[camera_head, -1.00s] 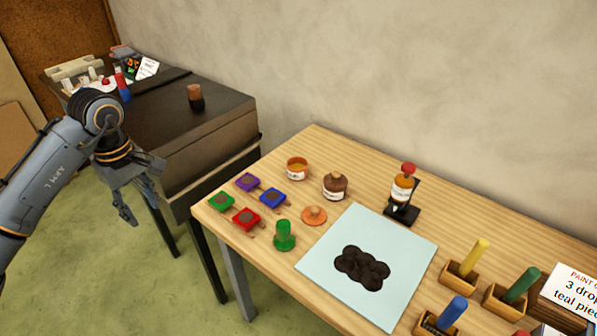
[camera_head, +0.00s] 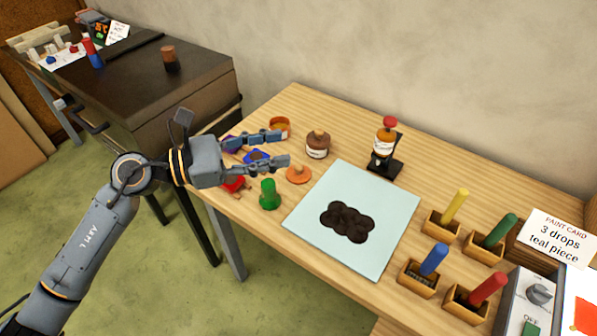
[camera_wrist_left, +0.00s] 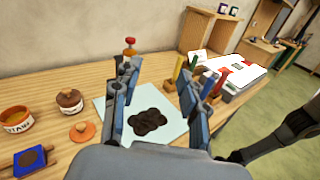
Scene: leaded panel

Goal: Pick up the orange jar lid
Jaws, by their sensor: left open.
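The orange jar lid (camera_head: 299,174) is a small flat disc with a knob, lying on the wooden table between the green stamp-like piece and the brown jar. It also shows in the left wrist view (camera_wrist_left: 82,131), to the left of the fingers. My left gripper (camera_head: 285,149) is open and empty, above the table's left part, its fingers pointing right. In the head view its fingertips are just above and left of the lid; the lid is uncovered. In the left wrist view the fingers (camera_wrist_left: 118,100) frame the pale blue sheet. My right gripper is not in view.
A brown lidded jar (camera_head: 317,144) and an open orange jar (camera_head: 279,126) stand behind the lid. A green piece (camera_head: 269,194) stands in front. The pale blue sheet (camera_head: 378,211) with dark blobs lies to the right. Colored paddles lie partly under my left gripper.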

